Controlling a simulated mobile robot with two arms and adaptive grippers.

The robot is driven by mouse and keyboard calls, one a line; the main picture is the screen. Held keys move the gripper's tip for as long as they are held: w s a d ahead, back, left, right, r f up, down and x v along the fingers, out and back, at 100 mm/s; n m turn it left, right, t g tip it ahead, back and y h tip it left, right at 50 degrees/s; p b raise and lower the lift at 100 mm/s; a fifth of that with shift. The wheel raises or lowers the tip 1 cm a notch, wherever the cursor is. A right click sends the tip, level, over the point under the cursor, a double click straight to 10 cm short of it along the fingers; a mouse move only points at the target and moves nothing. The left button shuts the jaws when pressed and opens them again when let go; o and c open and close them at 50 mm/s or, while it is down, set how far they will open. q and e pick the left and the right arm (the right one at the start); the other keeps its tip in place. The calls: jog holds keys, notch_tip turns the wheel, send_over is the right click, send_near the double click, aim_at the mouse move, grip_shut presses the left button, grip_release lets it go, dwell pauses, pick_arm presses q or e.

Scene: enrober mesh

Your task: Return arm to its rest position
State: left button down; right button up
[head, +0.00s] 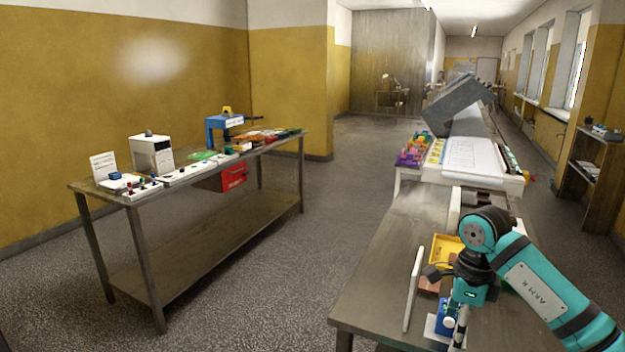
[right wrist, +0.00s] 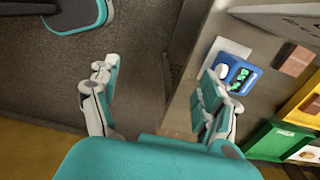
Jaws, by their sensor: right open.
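My right arm, teal and black, comes in from the right in the head view and bends down over the near workbench (head: 375,290). My right gripper (head: 455,335) points down by the front part of this bench. In the right wrist view the right gripper (right wrist: 158,88) has its two fingers wide apart, with nothing between them but floor and bench edge. A small blue device (right wrist: 238,72) with a white knob and green display lies on the bench beside and partly behind the right-hand finger. My left gripper is in neither view.
An upright white panel (head: 413,290) stands left of the gripper. A yellow bin (head: 446,248) is behind it; a green bin (right wrist: 280,140) shows in the wrist view. A machine with a raised grey hood (head: 458,103) stands farther back. Open floor separates the left table (head: 220,215).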

jog(key=a+f+m+y, duration=0.6)
jog(key=a+f+y, duration=0.65)
jog(key=a, duration=0.45)
notch_tip(320, 180, down, 15)
jog(key=w+d+m+t, duration=0.2)
jog(key=m+t, duration=0.9)
jog(key=m, duration=0.8)
jog(key=s+d+f+m+g+h, duration=0.1)
jog(key=s+d+f+m+h, duration=0.4)
jog(key=s+f+m, duration=0.5)
jog(key=s+d+f+m+g+h, duration=0.1)
jog(key=s+d+f+m+h, duration=0.5)
jog(key=f, duration=0.8)
jog(key=s+f+m+g+h, duration=0.1)
jog(key=s+f, duration=0.4)
jog(key=s, duration=1.1)
jog(key=s+f+m+g, duration=0.4)
jog(key=s+f+g, duration=0.2)
jog(key=s, duration=1)
jog(key=shift+d+f+g+h, duration=0.15)
jog(key=shift+g+h, duration=0.15)
jog(key=shift+h, duration=0.05)
